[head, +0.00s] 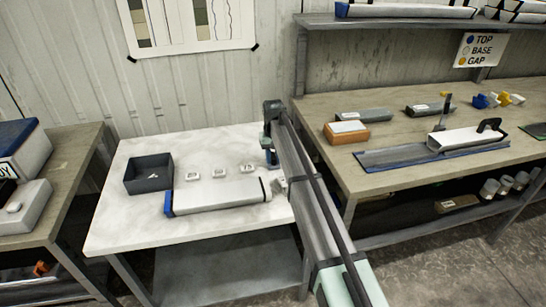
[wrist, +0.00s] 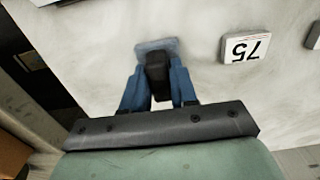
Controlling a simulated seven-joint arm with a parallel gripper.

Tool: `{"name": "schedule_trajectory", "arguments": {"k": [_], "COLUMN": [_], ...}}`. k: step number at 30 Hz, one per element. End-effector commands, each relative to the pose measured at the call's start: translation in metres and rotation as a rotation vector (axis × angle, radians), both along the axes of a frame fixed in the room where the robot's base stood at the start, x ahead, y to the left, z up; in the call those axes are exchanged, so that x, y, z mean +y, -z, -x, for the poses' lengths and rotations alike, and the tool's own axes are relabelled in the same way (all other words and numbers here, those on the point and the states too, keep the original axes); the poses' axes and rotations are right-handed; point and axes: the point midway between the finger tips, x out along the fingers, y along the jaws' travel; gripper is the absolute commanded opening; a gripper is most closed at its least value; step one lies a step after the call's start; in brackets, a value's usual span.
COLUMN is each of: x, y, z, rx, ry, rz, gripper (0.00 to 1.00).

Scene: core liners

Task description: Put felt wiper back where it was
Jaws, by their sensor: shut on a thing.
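My gripper (head: 269,148) is over the back right part of the white marbled table (head: 115,225). In the wrist view, the blue fingers of my gripper (wrist: 158,80) are shut on a black handle above a flat blue-grey pad. This looks like the felt wiper (wrist: 155,45). The fingers hide the handle's sides. I cannot tell whether the pad touches the table. In the head view, the wiper is small and mostly lost against my gripper.
A white core liner (head: 217,194) with a blue left end lies in front of several small number tags (head: 219,171); one tag reads 75 (wrist: 246,47). A dark open box (head: 148,173) stands at left. A wooden bench (head: 400,180) with a grey shelf stands right.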

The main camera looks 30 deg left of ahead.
Motion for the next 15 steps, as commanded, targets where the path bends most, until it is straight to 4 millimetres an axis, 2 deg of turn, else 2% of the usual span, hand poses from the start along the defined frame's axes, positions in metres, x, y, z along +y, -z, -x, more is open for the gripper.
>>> {"name": "schedule_trajectory", "arguments": {"k": [7,8,15], "x": [-0.0001,-0.0001,-0.0001], "y": [0.0025,0.0029,0.0024], "z": [0.0001,0.0001,0.0001], "rx": [0.001,0.001,0.001], "ry": [0.000,0.000,0.000], "rz": [0.001,0.001,0.001], "gripper": [0.00,0.28,0.51]}}
